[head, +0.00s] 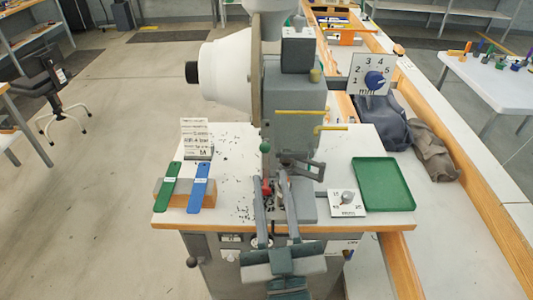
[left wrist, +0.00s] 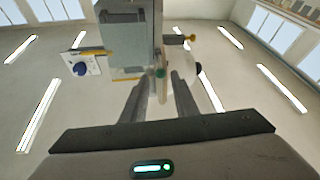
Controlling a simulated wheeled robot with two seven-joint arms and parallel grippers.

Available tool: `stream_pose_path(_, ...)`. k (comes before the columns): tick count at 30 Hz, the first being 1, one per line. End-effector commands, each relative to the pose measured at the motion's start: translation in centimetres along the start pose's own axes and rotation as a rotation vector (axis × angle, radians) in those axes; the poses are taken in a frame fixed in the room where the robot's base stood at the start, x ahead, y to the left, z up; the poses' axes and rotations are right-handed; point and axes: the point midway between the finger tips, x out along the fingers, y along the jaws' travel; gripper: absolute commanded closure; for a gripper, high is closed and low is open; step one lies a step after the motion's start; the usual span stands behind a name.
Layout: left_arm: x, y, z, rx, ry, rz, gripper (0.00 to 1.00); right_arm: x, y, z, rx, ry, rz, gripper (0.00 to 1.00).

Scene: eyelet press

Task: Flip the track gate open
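The grey eyelet press (head: 298,105) stands on a white bench. A dark grey hinged-looking piece (head: 302,166) juts from its lower front; I cannot tell whether it is the track gate. A small red part (head: 266,187) sits low on the press, just beyond my left fingers. A green ball knob (head: 265,147) is above it and also shows in the left wrist view (left wrist: 160,72). My left gripper (head: 272,182) comes in from the front, fingers apart, nothing visibly held. In the left wrist view my left gripper (left wrist: 158,85) points up at the press. My right gripper is not in view.
A green tray (head: 384,184) and a small dial plate (head: 347,202) lie right of the press. A green strip (head: 171,186) and a blue strip (head: 199,188) rest on a block at left, before a sign card (head: 196,138). Small dark bits are scattered between.

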Motion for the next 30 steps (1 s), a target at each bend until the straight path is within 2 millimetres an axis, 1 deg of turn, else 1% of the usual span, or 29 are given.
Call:
stream_pose_path(1,1.0,0.0,-0.1,-0.002,0.004,-0.001,0.73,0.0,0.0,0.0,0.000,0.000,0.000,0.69)
stream_pose_path(6,3.8,0.0,0.0,-0.001,0.003,0.000,0.73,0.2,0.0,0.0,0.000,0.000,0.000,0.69)
stream_pose_path(12,6.0,0.0,0.0,-0.001,0.002,0.000,0.73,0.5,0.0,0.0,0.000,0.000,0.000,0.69)
stream_pose_path(18,6.8,0.0,0.0,0.000,0.001,0.000,0.73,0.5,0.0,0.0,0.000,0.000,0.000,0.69)
stream_pose_path(26,6.8,0.0,0.0,0.000,0.000,0.000,0.73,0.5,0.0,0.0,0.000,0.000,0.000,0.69)
stream_pose_path(27,6.8,0.0,0.0,0.000,0.000,0.000,0.83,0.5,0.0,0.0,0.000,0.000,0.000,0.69)
stream_pose_path(29,6.8,0.0,0.0,0.000,0.000,0.000,0.97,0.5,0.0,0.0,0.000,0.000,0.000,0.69)
stream_pose_path(30,6.8,0.0,0.0,0.000,0.000,0.000,1.00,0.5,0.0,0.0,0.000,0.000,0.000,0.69)
